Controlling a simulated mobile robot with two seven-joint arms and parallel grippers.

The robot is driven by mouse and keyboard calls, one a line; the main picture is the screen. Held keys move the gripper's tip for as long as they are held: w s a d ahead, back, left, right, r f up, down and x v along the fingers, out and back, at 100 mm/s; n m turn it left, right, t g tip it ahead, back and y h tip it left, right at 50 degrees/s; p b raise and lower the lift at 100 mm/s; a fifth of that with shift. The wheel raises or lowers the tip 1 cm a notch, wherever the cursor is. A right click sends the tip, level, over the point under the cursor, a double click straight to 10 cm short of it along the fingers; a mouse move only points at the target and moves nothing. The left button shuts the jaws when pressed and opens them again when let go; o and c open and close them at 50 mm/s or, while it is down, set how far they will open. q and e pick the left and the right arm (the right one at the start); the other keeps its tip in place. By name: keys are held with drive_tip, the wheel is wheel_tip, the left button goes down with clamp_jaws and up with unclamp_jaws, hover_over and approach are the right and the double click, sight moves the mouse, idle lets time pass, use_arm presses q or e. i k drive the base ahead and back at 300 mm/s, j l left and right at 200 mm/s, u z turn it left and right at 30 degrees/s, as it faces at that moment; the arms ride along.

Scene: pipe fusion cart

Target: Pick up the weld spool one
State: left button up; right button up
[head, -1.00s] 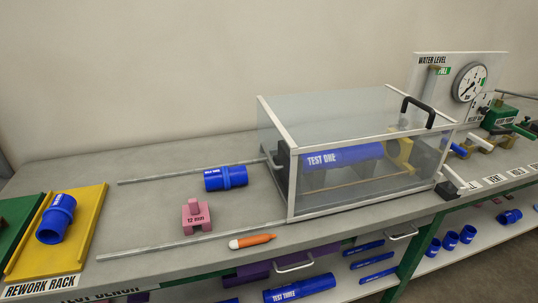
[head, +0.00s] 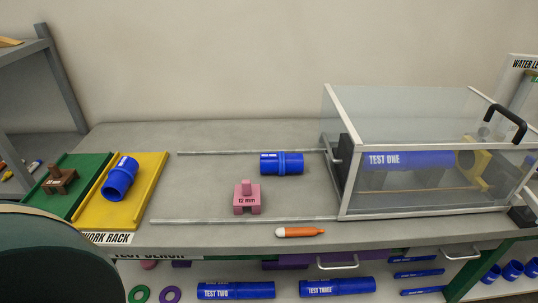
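Two short blue spools with raised middle bands are in the head view. One blue spool (head: 281,163) lies on its side on the grey bench between two metal rails, left of the clear box. The other blue spool (head: 120,178) lies tilted on the yellow rework rack (head: 149,185). Both have small white lettering that is too small to read, so I cannot tell which is weld spool one. Neither of my grippers is in view.
A clear framed box (head: 430,193) holds a blue TEST ONE pipe (head: 411,160). A pink 12 mm block (head: 247,200) and an orange-white marker (head: 300,232) are on the bench (head: 215,130). A green tray (head: 84,184) holds a brown block. A large dark rounded shape covers the lower left.

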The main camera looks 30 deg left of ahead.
sight(120, 177)
drive_tip(key=i+u, duration=0.1)
drive_tip(key=u, duration=1.9)
